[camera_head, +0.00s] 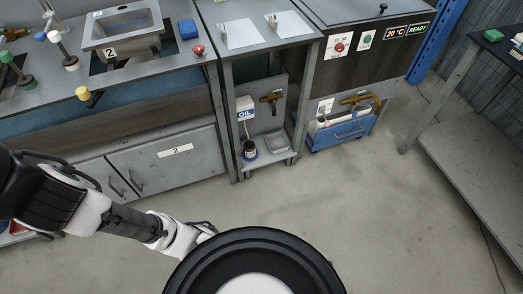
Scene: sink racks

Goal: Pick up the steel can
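No thing in view is clearly a plain steel can. A small dark can with a pale band (250,151) stands upright on the low shelf of the middle bench, below a white OIL box; it is too small to tell whether it is steel. My arm reaches in from the left edge above the floor, and its white wrist part runs behind my round black body part at the bottom. My gripper's fingers do not show, so whether they hold anything is hidden.
A sink (124,30) is set in the left counter, with taps and a blue block (187,29) near it. The low shelf (267,160) also bears a clear tray. A blue bin (340,132) stands right of it. The floor (370,200) in front is clear. A table (470,130) stands at right.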

